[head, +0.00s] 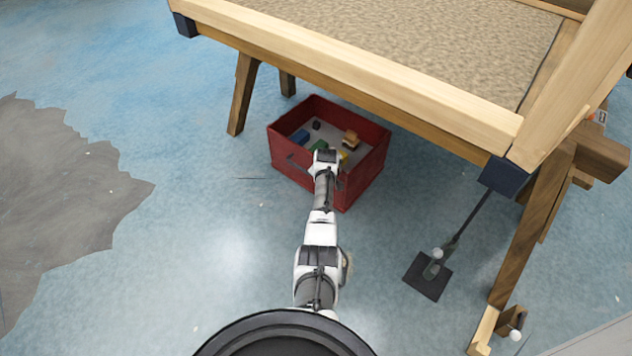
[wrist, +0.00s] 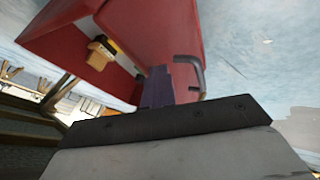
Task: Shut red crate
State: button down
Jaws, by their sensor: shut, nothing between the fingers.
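The red crate (head: 364,182) stands on the blue floor under the edge of a wooden frame, open at the top, with several small toy blocks inside. My gripper (wrist: 158,88) is shut and empty, close to the crate's wall in the wrist view, beside a dark handle (wrist: 192,66); I cannot tell whether it touches. The crate's red wall (wrist: 150,30) fills the upper part of that view, and a wooden toy (wrist: 100,53) shows inside. In the head view my arm reaches the crate's near side, and its wrist hides part of the near wall; the fingertips are hidden there.
The wooden frame (head: 400,95) with a sand-coloured top overhangs the crate's far side. Its legs stand at left (head: 243,95) and right (head: 527,240). A dark foot plate (head: 428,275) on a rod lies to the right. The floor at left is clear.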

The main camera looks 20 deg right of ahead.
jog(key=shift+w+d+r+b, duration=0.2)
jog(key=shift+w+d+b, duration=0.3)
jog(key=shift+d, duration=0.2)
